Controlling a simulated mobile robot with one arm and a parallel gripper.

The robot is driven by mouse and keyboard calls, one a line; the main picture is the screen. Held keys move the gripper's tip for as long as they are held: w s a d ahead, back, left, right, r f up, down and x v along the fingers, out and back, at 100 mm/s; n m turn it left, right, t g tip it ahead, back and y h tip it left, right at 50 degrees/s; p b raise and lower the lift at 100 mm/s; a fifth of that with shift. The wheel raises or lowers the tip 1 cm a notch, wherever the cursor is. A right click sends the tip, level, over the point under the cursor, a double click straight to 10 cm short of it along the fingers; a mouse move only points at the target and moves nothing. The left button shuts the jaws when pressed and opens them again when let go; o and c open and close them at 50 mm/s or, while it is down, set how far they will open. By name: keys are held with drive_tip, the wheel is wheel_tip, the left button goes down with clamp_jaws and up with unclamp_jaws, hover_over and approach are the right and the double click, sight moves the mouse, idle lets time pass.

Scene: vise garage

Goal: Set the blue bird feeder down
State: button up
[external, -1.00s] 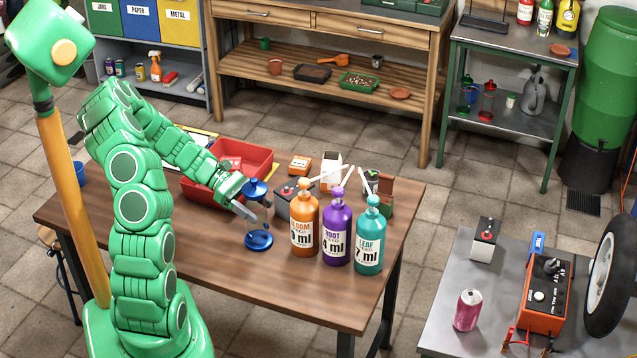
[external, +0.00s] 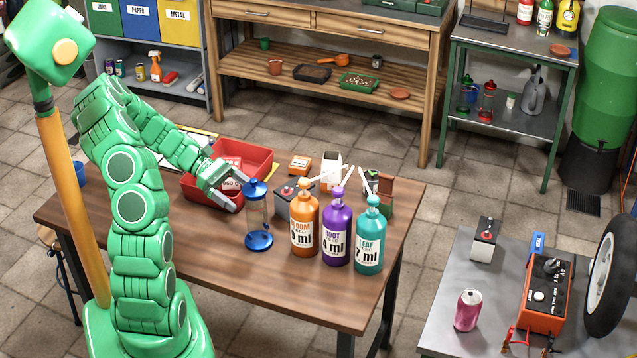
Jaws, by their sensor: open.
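The blue bird feeder (external: 258,215) stands upright on the brown wooden table (external: 200,240). It has a blue cap, a clear tube and a blue base. The orange bottle (external: 304,226) stands close to its right. My gripper (external: 238,195) is open, just left of and behind the feeder's upper part, in front of the red bin. No finger appears closed on the feeder; whether a fingertip touches it is hard to tell at this size.
A purple bottle (external: 336,232) and a teal bottle (external: 369,240) stand right of the orange one. The red bin (external: 262,160) and a grey-black battery (external: 286,196) are behind the feeder. The table's front left is clear.

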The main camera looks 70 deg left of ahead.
drive_tip(key=shift+v, duration=2.95)
